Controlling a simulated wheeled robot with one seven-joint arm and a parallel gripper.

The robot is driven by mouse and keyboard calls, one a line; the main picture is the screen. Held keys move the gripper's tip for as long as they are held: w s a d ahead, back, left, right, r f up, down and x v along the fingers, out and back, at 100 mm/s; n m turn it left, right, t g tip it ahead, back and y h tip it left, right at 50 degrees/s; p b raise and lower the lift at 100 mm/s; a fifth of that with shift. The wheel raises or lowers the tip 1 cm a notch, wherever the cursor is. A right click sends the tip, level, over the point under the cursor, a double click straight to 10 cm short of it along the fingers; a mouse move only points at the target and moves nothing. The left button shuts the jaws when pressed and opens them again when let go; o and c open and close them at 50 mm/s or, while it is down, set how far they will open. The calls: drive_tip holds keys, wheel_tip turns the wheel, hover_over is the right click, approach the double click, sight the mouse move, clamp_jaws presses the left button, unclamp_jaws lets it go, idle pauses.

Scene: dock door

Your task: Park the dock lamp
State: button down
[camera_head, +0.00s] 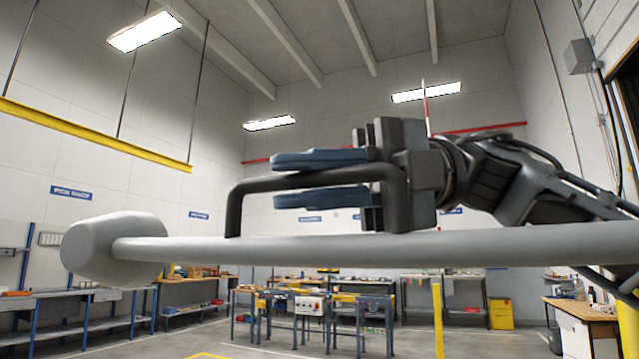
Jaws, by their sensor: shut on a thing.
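The dock lamp (115,246) is a light grey rounded head at the left end of a long grey arm (420,250). The arm runs across the picture to the right edge. A black bar handle (233,205) rises from the lamp arm and bends over to the right. My gripper (318,178) comes in from the right, its two blue-grey fingers above and below the top bar of the handle. It is shut on the handle. The right leg of the handle is in front of the gripper's body. The lamp arm's right end is out of view.
Workbenches (320,300) with tools stand far back along the walls. A yellow post (438,320) and a yellow bin (501,313) stand at the lower right. A wooden-topped bench (582,308) is at the right. Open floor (270,350) lies below the lamp arm.

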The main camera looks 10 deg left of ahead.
sight(389, 176)
drive_tip(key=shift+s+f+h, duration=0.1)
drive_tip(key=shift+s+h, duration=0.15)
drive_tip(key=shift+h, duration=0.05)
drive_tip(key=c, duration=1.1)
unclamp_jaws()
drive_tip(key=shift+c, duration=0.2)
drive_tip(key=shift+b+v, duration=0.6)
drive_tip(key=shift+v, duration=3.3)
drive_tip(key=shift+w+a, duration=0.1)
